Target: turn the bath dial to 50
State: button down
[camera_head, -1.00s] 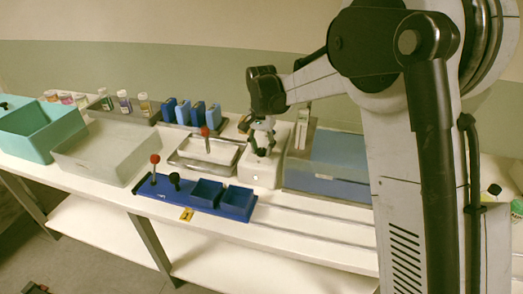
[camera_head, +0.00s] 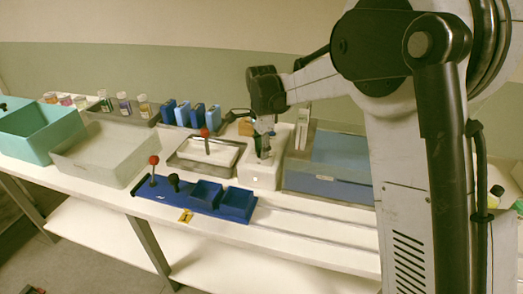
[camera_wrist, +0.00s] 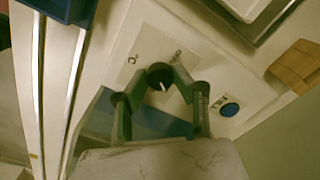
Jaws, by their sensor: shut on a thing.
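The bath dial (camera_wrist: 160,76) is a small black round knob with a white pointer line, on the top panel of a white box. In the wrist view the pointer line points down and slightly right. The white box (camera_head: 266,174) stands right of the middle of the bench in the head view. My gripper (camera_wrist: 159,74) reaches over the panel with a finger on each side of the dial, shut on it. In the head view my gripper (camera_head: 264,145) points down over the box and hides the dial. Markings by the dial are too blurred to read.
A blue button (camera_wrist: 230,109) sits on the same panel. A brown block (camera_head: 246,127) stands behind the box, a metal tray (camera_head: 180,165) left of it, and a clear-walled blue bath (camera_head: 330,183) right of it. A blue holder (camera_head: 170,204) lies in front.

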jog(key=shift+m, duration=0.3)
jog(key=c, duration=1.4)
grip_release()
jog(key=shift+r, duration=0.15)
notch_tip(320, 180, up, 12)
jog(key=shift+f, duration=0.1)
